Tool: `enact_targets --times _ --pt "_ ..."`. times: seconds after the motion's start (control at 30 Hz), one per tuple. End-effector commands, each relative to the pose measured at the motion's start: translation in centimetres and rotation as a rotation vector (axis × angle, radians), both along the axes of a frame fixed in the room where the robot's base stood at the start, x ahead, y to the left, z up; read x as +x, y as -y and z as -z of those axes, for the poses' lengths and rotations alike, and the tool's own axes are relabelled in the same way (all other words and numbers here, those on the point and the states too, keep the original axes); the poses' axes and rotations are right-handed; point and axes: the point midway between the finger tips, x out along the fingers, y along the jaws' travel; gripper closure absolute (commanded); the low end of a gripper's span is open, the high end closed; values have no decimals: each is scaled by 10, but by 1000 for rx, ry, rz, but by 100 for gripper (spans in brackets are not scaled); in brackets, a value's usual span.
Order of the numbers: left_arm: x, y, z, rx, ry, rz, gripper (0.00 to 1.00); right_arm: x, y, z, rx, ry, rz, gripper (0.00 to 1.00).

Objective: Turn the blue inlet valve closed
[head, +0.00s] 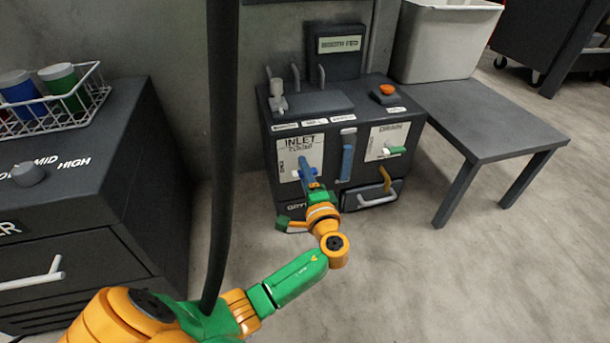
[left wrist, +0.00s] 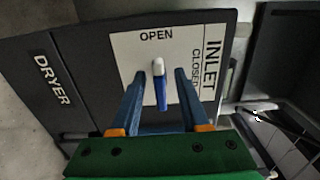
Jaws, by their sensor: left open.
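The blue inlet valve (left wrist: 161,92) shows in the left wrist view as a short blue lever with a white hub, on a white plate (left wrist: 125,45) marked INLET, OPEN and CLOSED. My left gripper (left wrist: 159,75) is open, with one blue finger on each side of the lever. Gaps show between the lever and both fingers, so it does not look gripped. In the head view my left gripper (head: 306,172) is in front of the INLET plate (head: 292,147) and hides much of the valve. My right gripper is not in view.
On the same dark cabinet (head: 330,112) are a blue handle (head: 347,163), a DRAIN plate with a green valve (head: 394,150), a yellow handle (head: 385,180) and an orange button (head: 386,89). A low table (head: 480,115) stands right. The floor in front is clear.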

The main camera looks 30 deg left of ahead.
Motion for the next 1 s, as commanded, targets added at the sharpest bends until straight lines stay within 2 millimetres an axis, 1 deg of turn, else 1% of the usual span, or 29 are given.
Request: enact_targets --times 0.03,0.2,0.47,0.67,1.0 --pt "0 0 0 0 0 0 55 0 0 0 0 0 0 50" --pt "0 0 0 -1 -1 0 100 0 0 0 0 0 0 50" --pt "0 0 0 2 -4 1 100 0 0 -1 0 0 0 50" --pt "0 1 -2 38 -46 1 100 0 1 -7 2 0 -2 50" --pt "0 1 -4 211 -248 2 100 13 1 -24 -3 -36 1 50"
